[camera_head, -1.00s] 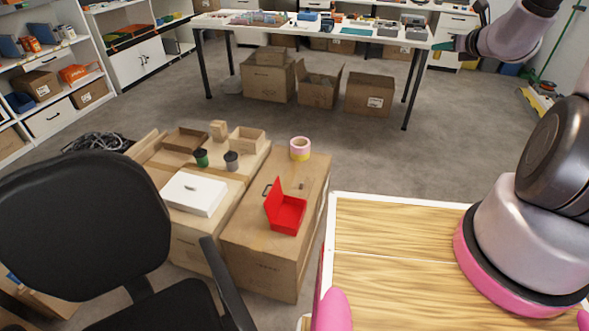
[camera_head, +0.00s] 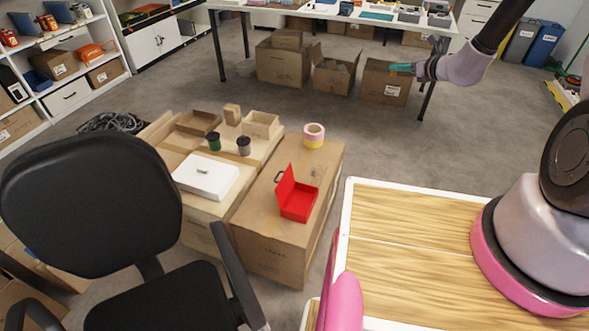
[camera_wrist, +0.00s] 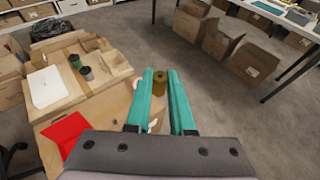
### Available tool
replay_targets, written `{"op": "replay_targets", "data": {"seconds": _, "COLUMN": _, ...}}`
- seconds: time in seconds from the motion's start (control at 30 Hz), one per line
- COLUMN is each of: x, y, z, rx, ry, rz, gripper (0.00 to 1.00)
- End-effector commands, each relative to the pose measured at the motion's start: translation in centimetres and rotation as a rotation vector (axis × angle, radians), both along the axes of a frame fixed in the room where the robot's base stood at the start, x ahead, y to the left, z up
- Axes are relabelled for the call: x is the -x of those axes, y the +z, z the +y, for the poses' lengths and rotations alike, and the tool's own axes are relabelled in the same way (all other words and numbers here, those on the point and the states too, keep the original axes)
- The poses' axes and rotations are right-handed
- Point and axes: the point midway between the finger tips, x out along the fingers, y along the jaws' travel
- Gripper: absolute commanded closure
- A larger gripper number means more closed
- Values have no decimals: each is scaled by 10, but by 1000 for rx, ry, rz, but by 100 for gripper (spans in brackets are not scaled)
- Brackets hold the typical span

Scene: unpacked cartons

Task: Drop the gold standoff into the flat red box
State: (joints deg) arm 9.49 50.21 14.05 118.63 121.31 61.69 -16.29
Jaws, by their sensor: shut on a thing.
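The flat red box (camera_head: 298,203) sits on a closed carton in the head view, its lid raised at the left and its inside looking empty. Its red lid also shows at the lower left of the wrist view (camera_wrist: 63,134). My gripper (camera_head: 400,68) is high at the upper right of the head view, well to the right of the box. In the wrist view its teal fingers (camera_wrist: 160,73) are shut on the gold standoff (camera_wrist: 160,80), a short gold-brown cylinder between the tips. The standoff cannot be made out in the head view.
A pink and yellow tape roll (camera_head: 314,134) stands behind the red box. A white box (camera_head: 206,180), a green-topped cup (camera_head: 214,140) and a grey one (camera_head: 244,146) stand on the cartons to the left. An office chair (camera_head: 95,195) is in front.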

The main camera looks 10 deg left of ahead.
Motion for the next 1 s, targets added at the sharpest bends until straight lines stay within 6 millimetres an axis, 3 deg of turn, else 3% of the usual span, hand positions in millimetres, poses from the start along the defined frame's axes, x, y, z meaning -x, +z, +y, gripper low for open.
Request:
{"op": "replay_targets", "data": {"seconds": 0.03, "x": 0, "y": -22, "z": 20, "rx": -1, "ry": 44, "rz": 4, "gripper": 100}}
{"op": "replay_targets", "data": {"seconds": 0.23, "x": 12, "y": -97, "z": 85, "rx": 4, "ry": 202, "rz": 2, "gripper": 100}}
{"op": "replay_targets", "data": {"seconds": 0.5, "x": 57, "y": -198, "z": 161, "rx": 12, "ry": 412, "rz": 1, "gripper": 100}}
{"op": "replay_targets", "data": {"seconds": 0.8, "x": 135, "y": -301, "z": 221, "rx": 20, "ry": 633, "rz": 3, "gripper": 100}}
{"op": "replay_targets", "data": {"seconds": 1.0, "x": 176, "y": -343, "z": 240, "rx": 22, "ry": 729, "rz": 4, "gripper": 100}}
